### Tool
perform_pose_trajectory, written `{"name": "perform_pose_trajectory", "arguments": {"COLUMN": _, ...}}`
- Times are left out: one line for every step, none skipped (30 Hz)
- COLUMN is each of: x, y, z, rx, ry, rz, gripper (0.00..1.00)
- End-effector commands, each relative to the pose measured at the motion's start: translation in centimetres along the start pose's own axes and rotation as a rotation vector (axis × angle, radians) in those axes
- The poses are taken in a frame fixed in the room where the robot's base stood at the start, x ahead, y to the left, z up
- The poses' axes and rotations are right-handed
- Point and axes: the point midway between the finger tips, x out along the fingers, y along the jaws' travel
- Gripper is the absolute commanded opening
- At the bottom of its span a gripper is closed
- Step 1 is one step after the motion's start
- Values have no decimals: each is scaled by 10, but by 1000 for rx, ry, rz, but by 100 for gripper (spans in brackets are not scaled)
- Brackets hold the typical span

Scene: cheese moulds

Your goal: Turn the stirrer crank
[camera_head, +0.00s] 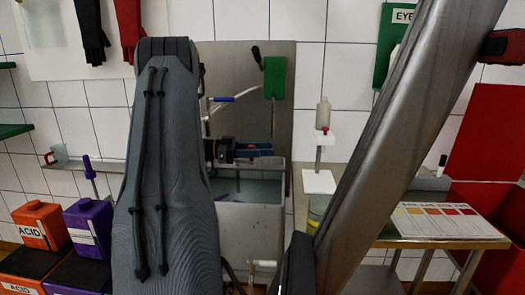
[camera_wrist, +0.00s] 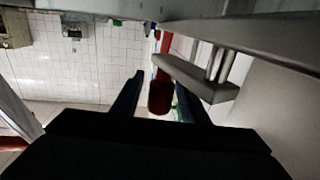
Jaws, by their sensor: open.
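In the wrist view, a dark red cylindrical grip (camera_wrist: 159,99) lies between the two fingers of my gripper (camera_wrist: 160,84). It appears to be the stirrer crank's handle, close to a grey metal bar (camera_wrist: 205,82); their join is not clear. The fingers stand apart on either side of the grip, and I cannot tell whether either touches it. In the head view, my gripper (camera_head: 266,151) has blue fingers and points right above a steel vat (camera_head: 252,232) holding liquid.
A steel panel (camera_head: 262,115) behind the vat carries a green box (camera_head: 275,78). A blue-gripped lever (camera_head: 222,99) is above my gripper. A steel table (camera_head: 385,238) with a colour chart (camera_head: 440,221) is at right. Orange (camera_head: 42,226) and purple (camera_head: 90,229) containers stand at left.

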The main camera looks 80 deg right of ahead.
Motion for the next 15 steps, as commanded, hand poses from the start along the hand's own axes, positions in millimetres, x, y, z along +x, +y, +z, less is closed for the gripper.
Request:
{"name": "perform_pose_trajectory", "arguments": {"x": 0, "y": 0, "z": -3, "rx": 1, "ry": 0, "rz": 0, "gripper": 40}}
{"name": "perform_pose_trajectory", "arguments": {"x": 0, "y": 0, "z": -5, "rx": 2, "ry": 0, "rz": 0, "gripper": 40}}
{"name": "perform_pose_trajectory", "arguments": {"x": 0, "y": 0, "z": -9, "rx": 2, "ry": 0, "rz": 0, "gripper": 40}}
{"name": "perform_pose_trajectory", "arguments": {"x": 0, "y": 0, "z": -13, "rx": 3, "ry": 0, "rz": 0, "gripper": 40}}
{"name": "perform_pose_trajectory", "arguments": {"x": 0, "y": 0, "z": -17, "rx": 4, "ry": 0, "rz": 0, "gripper": 40}}
{"name": "perform_pose_trajectory", "arguments": {"x": 0, "y": 0, "z": -24, "rx": 5, "ry": 0, "rz": 0, "gripper": 40}}
{"name": "perform_pose_trajectory", "arguments": {"x": 0, "y": 0, "z": -30, "rx": 4, "ry": 0, "rz": 0, "gripper": 40}}
{"name": "perform_pose_trajectory", "arguments": {"x": 0, "y": 0, "z": -36, "rx": 5, "ry": 0, "rz": 0, "gripper": 40}}
{"name": "perform_pose_trajectory", "arguments": {"x": 0, "y": -1, "z": -44, "rx": 6, "ry": 0, "rz": -1, "gripper": 40}}
{"name": "perform_pose_trajectory", "arguments": {"x": 0, "y": 0, "z": -49, "rx": 5, "ry": 0, "rz": -1, "gripper": 40}}
{"name": "perform_pose_trajectory", "arguments": {"x": 0, "y": 0, "z": -55, "rx": 5, "ry": 0, "rz": -1, "gripper": 40}}
{"name": "perform_pose_trajectory", "arguments": {"x": -1, "y": -1, "z": -62, "rx": 5, "ry": -1, "rz": -1, "gripper": 40}}
{"name": "perform_pose_trajectory", "arguments": {"x": -1, "y": -1, "z": -67, "rx": 4, "ry": -1, "rz": -1, "gripper": 40}}
{"name": "perform_pose_trajectory", "arguments": {"x": -1, "y": -1, "z": -72, "rx": 4, "ry": -1, "rz": -1, "gripper": 40}}
{"name": "perform_pose_trajectory", "arguments": {"x": -1, "y": -1, "z": -78, "rx": 4, "ry": -1, "rz": -1, "gripper": 40}}
